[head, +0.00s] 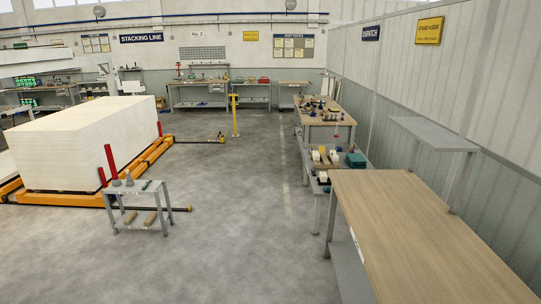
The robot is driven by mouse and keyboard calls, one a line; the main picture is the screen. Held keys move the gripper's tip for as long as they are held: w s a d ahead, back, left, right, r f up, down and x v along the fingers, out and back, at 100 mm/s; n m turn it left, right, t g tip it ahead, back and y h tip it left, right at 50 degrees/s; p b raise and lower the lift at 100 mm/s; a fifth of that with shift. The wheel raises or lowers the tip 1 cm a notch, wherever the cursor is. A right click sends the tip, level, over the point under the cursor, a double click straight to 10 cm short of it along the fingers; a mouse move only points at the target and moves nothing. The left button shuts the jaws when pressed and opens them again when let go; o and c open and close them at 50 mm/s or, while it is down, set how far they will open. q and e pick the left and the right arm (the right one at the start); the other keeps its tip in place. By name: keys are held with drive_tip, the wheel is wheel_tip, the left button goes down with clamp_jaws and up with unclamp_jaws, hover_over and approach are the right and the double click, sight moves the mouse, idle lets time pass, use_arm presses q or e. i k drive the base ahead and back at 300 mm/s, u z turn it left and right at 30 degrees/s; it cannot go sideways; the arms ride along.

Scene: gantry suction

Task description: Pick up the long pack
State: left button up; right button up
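A long, white, block-shaped pack (65,155) lies on a low orange frame (62,198) on the floor at the left. I cannot tell whether this is the long pack that the task names. Red posts (111,160) stand at its near right corner. A pale horizontal beam (35,68) shows above its far left end; what carries it is outside the view. Neither of my grippers is in view.
A small grey cart (138,188) with tools stands right of the pack. A bare wooden table (420,235) fills the near right, with cluttered benches (322,110) beyond it. A yellow post (234,115) stands far back. The middle floor is clear.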

sight(334, 154)
drive_tip(key=u, duration=0.45)
drive_tip(key=i, duration=4.1)
drive_tip(key=z, duration=1.05)
drive_tip(key=i, duration=1.4)
drive_tip(key=z, duration=0.45)
